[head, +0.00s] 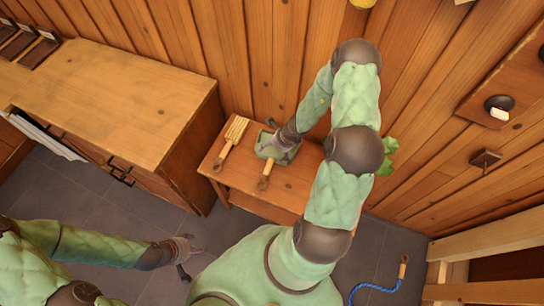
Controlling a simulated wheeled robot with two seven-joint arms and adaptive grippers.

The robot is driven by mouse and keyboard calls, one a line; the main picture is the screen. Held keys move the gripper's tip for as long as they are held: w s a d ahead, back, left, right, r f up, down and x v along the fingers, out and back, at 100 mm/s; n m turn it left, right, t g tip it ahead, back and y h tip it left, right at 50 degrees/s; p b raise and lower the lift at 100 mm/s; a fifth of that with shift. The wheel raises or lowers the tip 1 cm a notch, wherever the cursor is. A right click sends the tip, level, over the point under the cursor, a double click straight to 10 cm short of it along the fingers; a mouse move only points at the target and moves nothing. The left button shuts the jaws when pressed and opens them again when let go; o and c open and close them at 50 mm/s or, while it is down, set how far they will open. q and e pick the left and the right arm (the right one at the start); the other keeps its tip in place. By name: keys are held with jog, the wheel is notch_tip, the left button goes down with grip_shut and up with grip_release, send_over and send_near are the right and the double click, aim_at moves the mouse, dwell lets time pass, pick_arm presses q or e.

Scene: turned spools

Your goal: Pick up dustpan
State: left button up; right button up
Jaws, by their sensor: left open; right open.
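A dustpan with a dark green pan (288,157) and a wooden handle (265,175) lies on a small wooden table (240,178) against the wall. The handle points toward me. My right gripper (272,132) is open at the pan's far edge, with the forearm reaching in from the right. Part of the pan is hidden by the gripper, and I cannot tell whether they touch. My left gripper (190,256) is open and empty above the floor, in front of the table and well apart from the dustpan.
A wooden brush (233,135) lies left of the dustpan on the same table. A large wooden cabinet (120,85) stands to the left. A green plant (388,158) shows behind my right arm. A blue rope (374,287) lies on the grey floor at lower right.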

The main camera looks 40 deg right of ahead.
aim_at(270, 153)
jog(key=shift+b+x, duration=1.4)
jog(key=shift+x, duration=1.4)
jog(key=c, duration=1.5)
